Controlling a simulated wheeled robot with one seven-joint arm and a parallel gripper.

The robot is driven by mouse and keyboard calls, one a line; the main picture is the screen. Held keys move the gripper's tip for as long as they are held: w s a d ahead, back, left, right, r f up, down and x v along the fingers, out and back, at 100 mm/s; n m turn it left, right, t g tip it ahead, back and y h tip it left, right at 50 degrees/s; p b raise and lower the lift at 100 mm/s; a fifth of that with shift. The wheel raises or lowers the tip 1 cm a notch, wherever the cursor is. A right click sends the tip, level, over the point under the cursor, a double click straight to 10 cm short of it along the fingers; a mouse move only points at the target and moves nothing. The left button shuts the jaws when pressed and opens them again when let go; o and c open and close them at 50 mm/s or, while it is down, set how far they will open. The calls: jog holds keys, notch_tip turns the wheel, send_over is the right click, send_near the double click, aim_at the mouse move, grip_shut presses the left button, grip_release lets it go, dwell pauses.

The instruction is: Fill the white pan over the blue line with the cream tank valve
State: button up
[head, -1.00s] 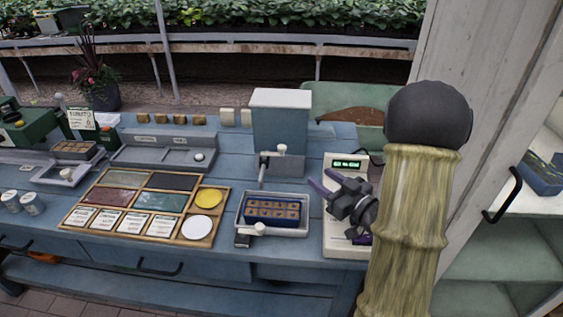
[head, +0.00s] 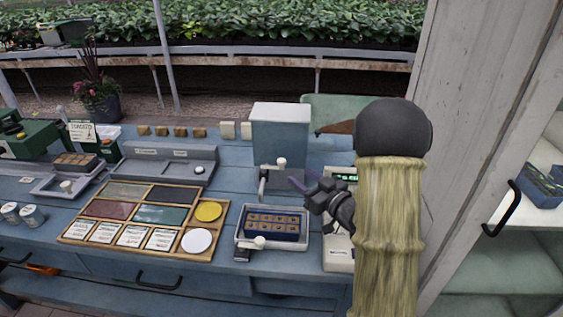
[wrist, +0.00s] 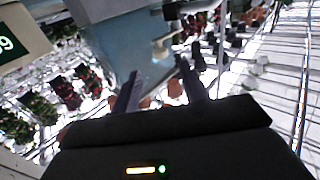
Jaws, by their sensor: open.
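The tank (head: 282,140) is a blue-grey box with a white lid at the back of the bench. Its cream valve (head: 281,162) sits on a tap low on its front. Below it stands the white pan (head: 244,240), holding a blue tray of brown cells (head: 273,223). A second cream knob (head: 259,243) is at the pan's front. The blue line and any water level are too small to make out. My gripper (head: 305,182) is open and empty, just right of and slightly below the tank valve, apart from it. The wrist view shows its two fingers (wrist: 158,90) spread, with a pale knob (wrist: 160,48) beyond.
A scale with a green display (head: 345,176) stands right of the pan, partly behind my arm. A wooden sorting tray (head: 150,195) with cards and discs lies to the left. A grey trough (head: 165,165) is behind it. A cabinet stands at the right.

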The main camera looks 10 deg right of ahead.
aim_at(281, 160)
jog(key=x, duration=0.9)
jog(key=shift+w+a+p, duration=0.25)
jog(key=shift+w+p, duration=0.1)
jog(key=shift+p, duration=0.05)
jog(key=c, duration=0.9)
